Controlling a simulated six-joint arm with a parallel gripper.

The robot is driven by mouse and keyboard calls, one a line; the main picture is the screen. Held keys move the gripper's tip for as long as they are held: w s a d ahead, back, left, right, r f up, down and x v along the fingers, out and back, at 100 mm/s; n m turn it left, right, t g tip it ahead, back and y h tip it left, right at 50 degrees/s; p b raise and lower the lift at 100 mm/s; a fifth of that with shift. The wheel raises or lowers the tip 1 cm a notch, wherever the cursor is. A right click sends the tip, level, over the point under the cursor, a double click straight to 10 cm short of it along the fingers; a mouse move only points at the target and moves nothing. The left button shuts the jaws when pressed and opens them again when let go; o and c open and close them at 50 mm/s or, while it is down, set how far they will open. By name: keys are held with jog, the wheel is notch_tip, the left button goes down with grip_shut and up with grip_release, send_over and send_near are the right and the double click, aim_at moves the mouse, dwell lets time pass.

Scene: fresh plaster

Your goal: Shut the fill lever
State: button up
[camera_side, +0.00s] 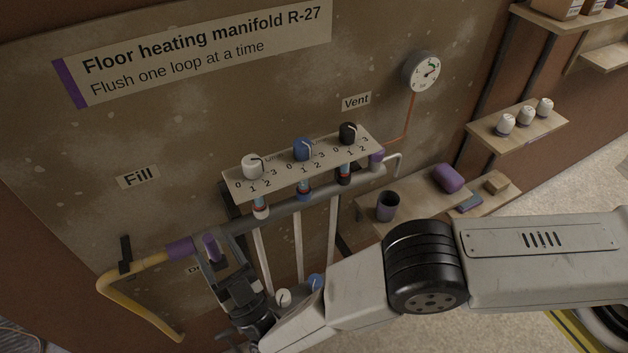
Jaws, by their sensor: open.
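The "Fill" label (138,177) is on the wall board at left. Below it a black lever (125,250) stands roughly upright on the pipe end where a yellow hose (143,313) joins. A purple collar (180,249) sits on the pipe to its right. My gripper (212,262) is open, right of the black lever and apart from it, below the manifold bar. A short purple piece (212,246) shows close by its fingertips; I cannot tell whether they touch. A label starting with "D" (192,269) is partly hidden behind my gripper.
A shelf of white, blue and black knobs (302,165) is above the manifold bar (290,213). Vertical pipes run down behind my arm. A gauge (421,72) and wall shelves (517,133) are at right. The board between the black lever and the knobs is clear.

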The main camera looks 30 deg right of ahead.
aim_at(213, 245)
jog(key=shift+r, duration=1.65)
jog(key=shift+w+n+y, duration=0.1)
jog(key=shift+n+y, duration=0.2)
jog(key=shift+y, duration=0.2)
